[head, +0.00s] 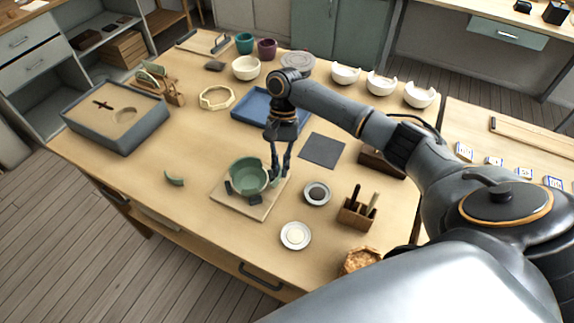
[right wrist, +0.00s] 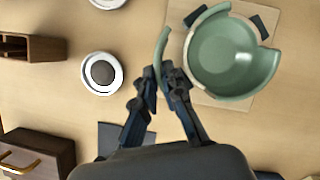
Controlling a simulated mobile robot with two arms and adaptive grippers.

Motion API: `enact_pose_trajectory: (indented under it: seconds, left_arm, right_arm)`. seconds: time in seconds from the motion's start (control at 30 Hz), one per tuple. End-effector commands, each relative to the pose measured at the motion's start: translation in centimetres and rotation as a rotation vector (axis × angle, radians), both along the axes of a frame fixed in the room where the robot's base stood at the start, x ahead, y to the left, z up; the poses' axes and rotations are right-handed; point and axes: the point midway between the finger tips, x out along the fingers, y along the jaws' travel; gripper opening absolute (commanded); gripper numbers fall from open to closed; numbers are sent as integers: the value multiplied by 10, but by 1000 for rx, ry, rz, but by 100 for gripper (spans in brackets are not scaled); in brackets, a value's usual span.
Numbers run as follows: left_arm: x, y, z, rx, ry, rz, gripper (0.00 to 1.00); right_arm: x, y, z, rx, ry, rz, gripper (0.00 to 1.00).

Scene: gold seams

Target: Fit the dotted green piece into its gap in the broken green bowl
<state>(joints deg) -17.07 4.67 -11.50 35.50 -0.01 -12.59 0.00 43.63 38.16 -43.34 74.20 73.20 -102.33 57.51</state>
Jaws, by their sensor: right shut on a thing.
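The broken green bowl (head: 250,176) sits on a square wooden board (head: 272,203). It also shows in the right wrist view (right wrist: 225,62), its rim broken away at the upper right there. My right gripper (right wrist: 160,74) is shut on a thin curved green piece (right wrist: 162,46). The piece is held just beside the bowl and appears apart from it. In the head view the gripper (head: 279,174) is at the bowl's right side. Dots on the held piece cannot be made out. Another green piece (head: 174,179) lies on the table to the left. My left gripper is out of view.
Dark pads stand against the bowl. A dish with dark contents (head: 317,193), a pale dish (head: 296,236) and a wooden tool holder (head: 357,211) stand to the right. A blue tray (head: 243,112) and dark mat (head: 321,151) lie behind. The table's front left is mostly clear.

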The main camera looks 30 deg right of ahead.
Motion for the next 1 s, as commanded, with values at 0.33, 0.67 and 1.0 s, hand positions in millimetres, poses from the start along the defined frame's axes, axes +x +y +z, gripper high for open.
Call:
enact_pose_trajectory:
  seconds: [0.33, 0.67, 1.0]
  left_arm:
    - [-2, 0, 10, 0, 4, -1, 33]
    - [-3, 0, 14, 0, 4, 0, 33]
    - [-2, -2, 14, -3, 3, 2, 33]
  right_arm:
    - [13, 20, 2, 1, 1, 1, 0]
    - [19, 28, 0, 0, 1, 1, 0]
    - [19, 28, 0, 0, 1, 1, 0]
